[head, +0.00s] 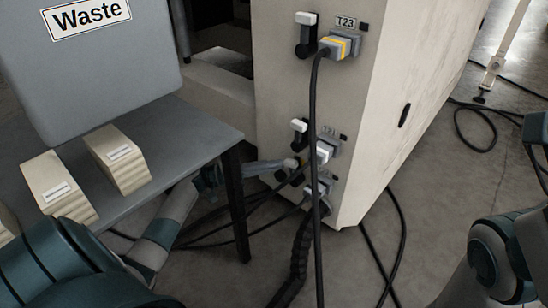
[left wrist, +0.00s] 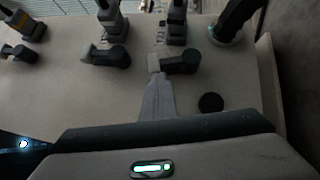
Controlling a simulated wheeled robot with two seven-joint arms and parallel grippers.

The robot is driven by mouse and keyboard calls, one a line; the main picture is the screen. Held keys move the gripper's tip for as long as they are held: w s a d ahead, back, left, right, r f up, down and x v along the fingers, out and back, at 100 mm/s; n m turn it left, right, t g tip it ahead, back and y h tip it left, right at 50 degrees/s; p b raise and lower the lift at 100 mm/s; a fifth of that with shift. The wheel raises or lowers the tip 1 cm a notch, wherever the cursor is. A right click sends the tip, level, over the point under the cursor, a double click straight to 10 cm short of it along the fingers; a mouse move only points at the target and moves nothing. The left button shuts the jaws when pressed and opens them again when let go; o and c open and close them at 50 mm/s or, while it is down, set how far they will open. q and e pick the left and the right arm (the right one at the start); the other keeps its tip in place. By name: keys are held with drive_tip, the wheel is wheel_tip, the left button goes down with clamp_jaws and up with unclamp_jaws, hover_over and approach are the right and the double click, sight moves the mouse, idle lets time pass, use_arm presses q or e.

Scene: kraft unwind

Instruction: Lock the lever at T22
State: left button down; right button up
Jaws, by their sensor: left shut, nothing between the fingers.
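The pale cabinet (head: 285,85) carries several black levers with white ends beside grey cable plugs. The upper lever (head: 306,35) stands by the T23 label (head: 346,22). A middle lever (head: 299,131) sits beside a faint label that I cannot read surely. A lower lever (head: 290,163) is partly hidden by my left gripper (head: 281,165) and cables. In the left wrist view my left gripper (left wrist: 158,82) is shut and empty, its tip at or very near the white end of a lever (left wrist: 181,63). I cannot tell if they touch. My right gripper is out of view.
A grey table (head: 190,130) with a Waste bin (head: 110,65) and beige blocks (head: 117,160) stands left of the cabinet. Its dark leg (head: 238,205) is near my left arm. A black cable (head: 316,220) hangs before the plugs. More cables lie on the floor.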

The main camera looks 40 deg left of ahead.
use_arm(q)
drive_tip(key=shift+d+r+m+g+y+p, duration=0.3)
drive_tip(key=shift+r+m+p, duration=0.2)
drive_tip(key=shift+r+p, duration=0.3)
drive_tip(key=shift+d+r+p, duration=0.15)
drive_tip(key=shift+d+p, duration=0.15)
drive_tip(key=shift+p, duration=0.2)
drive_tip(key=shift+d, duration=0.15)
drive_tip(key=shift+s, duration=0.15)
drive_tip(key=b+v, duration=0.1)
drive_tip(key=v, duration=1.1)
drive_tip(key=shift+b, duration=0.3)
